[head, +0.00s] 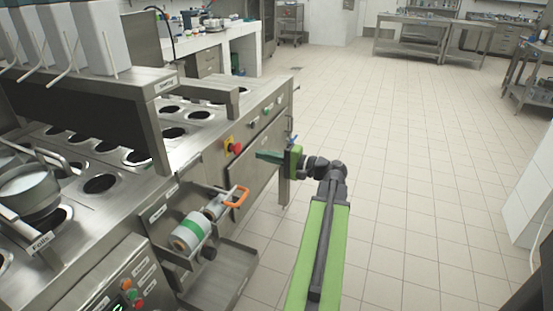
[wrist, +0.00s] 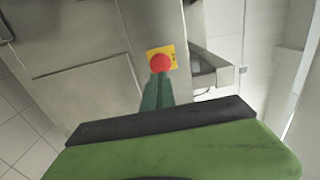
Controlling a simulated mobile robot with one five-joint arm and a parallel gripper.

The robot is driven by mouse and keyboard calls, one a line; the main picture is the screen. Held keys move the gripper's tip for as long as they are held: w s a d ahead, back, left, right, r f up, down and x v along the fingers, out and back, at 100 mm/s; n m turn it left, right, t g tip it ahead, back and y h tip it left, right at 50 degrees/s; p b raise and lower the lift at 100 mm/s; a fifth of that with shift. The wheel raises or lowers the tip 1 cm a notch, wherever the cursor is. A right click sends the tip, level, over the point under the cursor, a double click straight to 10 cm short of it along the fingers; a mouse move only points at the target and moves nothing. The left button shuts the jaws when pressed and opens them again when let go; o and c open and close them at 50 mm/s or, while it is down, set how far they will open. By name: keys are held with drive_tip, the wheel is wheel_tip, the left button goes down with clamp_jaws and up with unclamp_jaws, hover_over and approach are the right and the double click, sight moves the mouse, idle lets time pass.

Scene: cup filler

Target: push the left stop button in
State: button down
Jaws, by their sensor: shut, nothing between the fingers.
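A red stop button (head: 236,149) on a yellow plate sits on the steel side face of the cup filler, in the middle of the head view. The same red button shows in the wrist view (wrist: 160,63), just past the fingertips. My gripper (head: 258,155) is shut and empty, with its green fingers pointing at the machine's side, a little right of the button. In the wrist view its narrow fingers (wrist: 157,92) overlap the lower edge of the button and plate. I cannot tell whether they touch it.
A film roll (head: 190,232) on a holder with an orange handle (head: 237,197) sticks out below the button, above a steel tray (head: 225,275). A control panel (head: 118,285) with small buttons is at lower left. The tiled floor (head: 420,190) on the right is clear.

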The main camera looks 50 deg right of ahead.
drive_tip(key=x, duration=0.6)
drive_tip(key=shift+w+a, duration=0.15)
drive_tip(key=shift+w, duration=0.5)
drive_tip(key=shift+w+r, duration=0.15)
drive_tip(key=shift+r, duration=0.05)
drive_tip(key=shift+s, duration=0.3)
approach(240, 149)
drive_tip(key=v, duration=0.6)
drive_tip(key=shift+s+f, duration=0.1)
drive_tip(key=shift+s, duration=0.05)
